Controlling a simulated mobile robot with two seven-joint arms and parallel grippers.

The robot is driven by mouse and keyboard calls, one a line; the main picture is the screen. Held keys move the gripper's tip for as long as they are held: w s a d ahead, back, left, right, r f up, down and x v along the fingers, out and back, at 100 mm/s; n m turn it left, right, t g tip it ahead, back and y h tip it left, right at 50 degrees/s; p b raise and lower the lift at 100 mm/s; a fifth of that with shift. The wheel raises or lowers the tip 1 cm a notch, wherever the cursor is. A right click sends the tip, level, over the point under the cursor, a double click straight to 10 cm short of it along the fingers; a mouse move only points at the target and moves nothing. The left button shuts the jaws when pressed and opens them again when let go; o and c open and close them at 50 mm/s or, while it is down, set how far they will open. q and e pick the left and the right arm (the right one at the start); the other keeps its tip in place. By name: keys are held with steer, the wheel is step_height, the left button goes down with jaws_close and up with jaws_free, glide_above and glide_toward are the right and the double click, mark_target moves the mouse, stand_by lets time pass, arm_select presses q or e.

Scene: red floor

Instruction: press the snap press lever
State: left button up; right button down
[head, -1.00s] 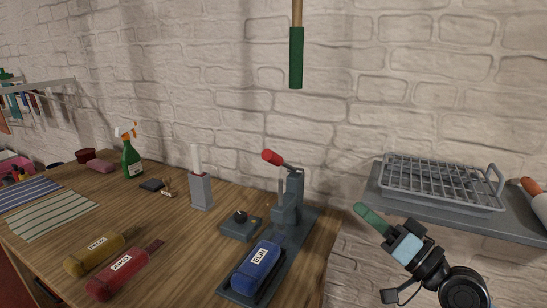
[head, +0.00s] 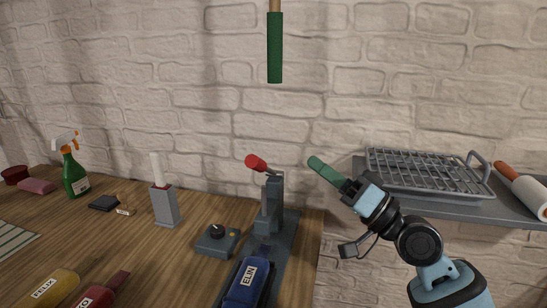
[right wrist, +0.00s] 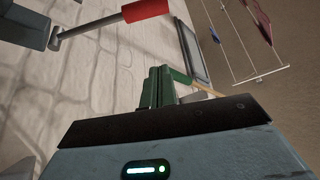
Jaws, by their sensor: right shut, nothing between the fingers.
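The snap press (head: 270,205) stands upright at the right end of the wooden table. Its lever has a red grip (head: 256,163) that points left and up, raised above the table. The red grip (right wrist: 146,10) also shows at the top of the right wrist view, beyond the fingers. My right gripper (head: 323,168) is to the right of the press, its green fingers closed together and pointing up and left, apart from the lever. In the right wrist view the green fingers (right wrist: 157,86) are together with nothing between them. My left gripper is not in view.
A blue case labelled ELIN (head: 248,284) lies in front of the press. A small grey box with a knob (head: 217,240) and a grey holder (head: 165,206) stand to its left. A wire rack (head: 425,172) sits on a shelf at right. A green handle (head: 275,48) hangs above.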

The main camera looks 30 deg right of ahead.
step_height(320, 180, up, 4)
steer(key=p, duration=0.4)
glide_above(264, 167)
steer(key=s+d, duration=0.1)
steer(key=d, duration=0.2)
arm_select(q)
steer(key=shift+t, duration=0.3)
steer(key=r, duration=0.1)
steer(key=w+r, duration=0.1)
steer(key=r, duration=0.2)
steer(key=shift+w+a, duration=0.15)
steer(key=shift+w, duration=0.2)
arm_select(e)
steer(key=a+f, duration=0.2)
steer(key=f, duration=0.1)
steer(key=shift+s+a+f, duration=0.1)
steer(key=shift+s+a, duration=0.05)
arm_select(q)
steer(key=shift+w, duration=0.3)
arm_select(e)
steer(key=shift+a, duration=0.1)
